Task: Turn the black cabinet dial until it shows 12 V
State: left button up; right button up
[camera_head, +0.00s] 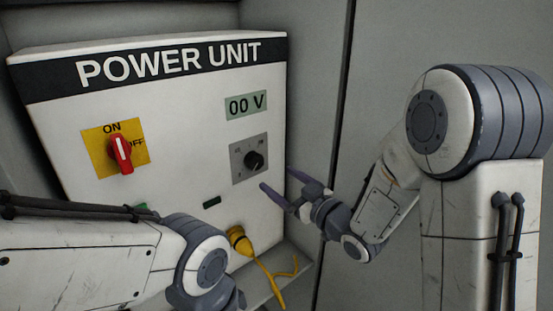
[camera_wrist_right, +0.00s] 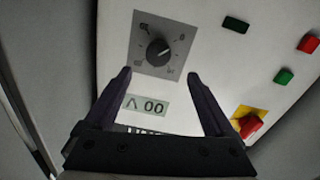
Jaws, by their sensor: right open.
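The black dial (camera_head: 254,160) sits on a grey square plate on the white power unit's front, below a display (camera_head: 246,105) that reads 00 V. In the right wrist view, which is upside down, the dial (camera_wrist_right: 158,52) shows with its scale marks around it, and the display (camera_wrist_right: 147,107) also reads 00 V. My right gripper (camera_head: 278,180) is open and empty, just below and right of the dial in the head view. In the wrist view its fingertips (camera_wrist_right: 158,75) stand on either side of the dial's plate, apart from the dial. My left gripper is out of view.
A red switch (camera_head: 121,153) on a yellow plate points to ON at the left. A yellow plug (camera_head: 239,240) with a cable is low on the unit. My left arm crosses the lower left. A wall stands close at the right.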

aim_at(257, 163)
jog(key=p+x, duration=0.4)
jog(key=x, duration=0.4)
jog(key=shift+w+r, duration=0.1)
jog(key=shift+w, duration=0.2)
jog(key=shift+w+a, duration=0.25)
jog(key=shift+w, duration=0.25)
jog(key=c, duration=1.4)
jog(key=shift+m, duration=0.3)
